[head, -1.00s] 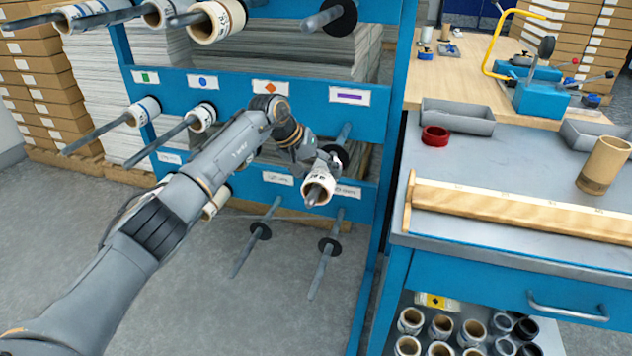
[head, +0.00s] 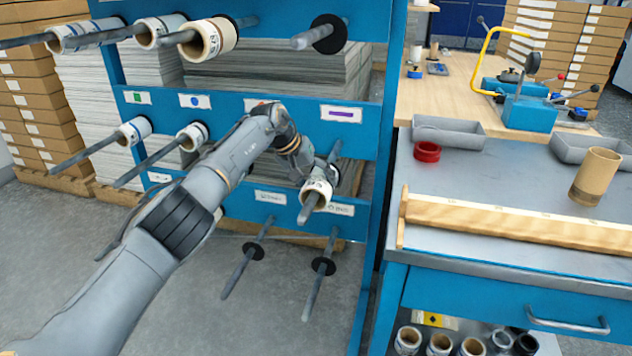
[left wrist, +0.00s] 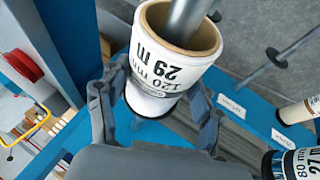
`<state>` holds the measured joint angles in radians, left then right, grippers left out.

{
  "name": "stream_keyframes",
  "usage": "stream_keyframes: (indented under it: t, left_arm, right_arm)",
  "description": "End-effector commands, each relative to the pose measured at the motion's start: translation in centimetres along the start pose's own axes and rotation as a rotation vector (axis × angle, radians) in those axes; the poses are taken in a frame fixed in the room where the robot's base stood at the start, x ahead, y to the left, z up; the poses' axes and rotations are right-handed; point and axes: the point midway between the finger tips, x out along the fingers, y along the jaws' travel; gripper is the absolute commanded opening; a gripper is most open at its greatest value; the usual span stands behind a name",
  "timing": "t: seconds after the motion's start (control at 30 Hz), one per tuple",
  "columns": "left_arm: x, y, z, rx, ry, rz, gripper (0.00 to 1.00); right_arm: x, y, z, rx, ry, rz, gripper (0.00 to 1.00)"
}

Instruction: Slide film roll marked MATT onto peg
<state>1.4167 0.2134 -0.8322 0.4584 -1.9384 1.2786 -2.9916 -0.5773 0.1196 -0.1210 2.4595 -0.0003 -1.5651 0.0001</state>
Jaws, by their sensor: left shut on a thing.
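The white film roll (head: 317,187) with a tan core is around a grey peg (head: 310,212) in the middle row of the blue rack, below the purple-bar label (head: 341,113). The peg's tip sticks out of the roll's front. In the left wrist view the roll (left wrist: 168,72) reads "120 mm" and "29 m", and the peg (left wrist: 187,18) passes through its core; the word MATT is not visible. My left gripper (head: 314,174) is shut on the roll, with a finger on either side. My right gripper is not in view.
Other pegs hold rolls at the upper left (head: 208,40) and middle left (head: 135,131). Two bare pegs with black flanges (head: 323,266) stick out below. The workbench (head: 440,240) on the right carries a wooden ruler bar, a red ring (head: 427,152) and a tan tube (head: 596,176).

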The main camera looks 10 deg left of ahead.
Motion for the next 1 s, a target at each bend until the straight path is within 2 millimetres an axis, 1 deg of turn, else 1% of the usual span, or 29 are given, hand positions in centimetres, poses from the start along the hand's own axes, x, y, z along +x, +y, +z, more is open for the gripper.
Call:
stream_keyframes:
  t: [0.17,0.2,0.27,0.3,0.33,0.63,0.77,0.87,1.0]
  left_arm:
    - [0.0,0.0,0.0,0.0,0.001,0.001,0.3]
    - [0.0,0.0,0.0,0.0,0.001,0.001,0.68]
    - [0.0,0.0,0.0,-0.001,0.001,0.001,0.8]
    - [0.0,0.0,0.0,-0.001,0.001,0.001,0.88]
    - [0.0,0.0,0.0,-0.001,0.001,0.0,0.92]
    - [0.0,-0.1,0.0,-0.001,-0.001,-0.001,0.92]
    - [-0.3,-0.1,0.0,-0.002,0.001,0.0,0.92]
    - [-1.2,-0.1,-0.1,-0.001,0.002,0.001,0.92]
    - [-3.1,-0.2,0.0,0.001,0.003,-0.002,0.92]
  right_arm:
    - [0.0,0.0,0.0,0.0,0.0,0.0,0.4]
    - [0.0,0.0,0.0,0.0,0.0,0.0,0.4]
    - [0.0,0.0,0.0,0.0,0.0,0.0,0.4]
    - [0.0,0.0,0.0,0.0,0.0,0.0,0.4]
    - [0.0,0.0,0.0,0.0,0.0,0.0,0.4]
    - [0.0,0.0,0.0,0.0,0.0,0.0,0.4]
    - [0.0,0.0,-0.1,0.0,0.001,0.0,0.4]
    - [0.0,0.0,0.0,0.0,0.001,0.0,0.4]
    - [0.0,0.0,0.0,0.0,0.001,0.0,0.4]
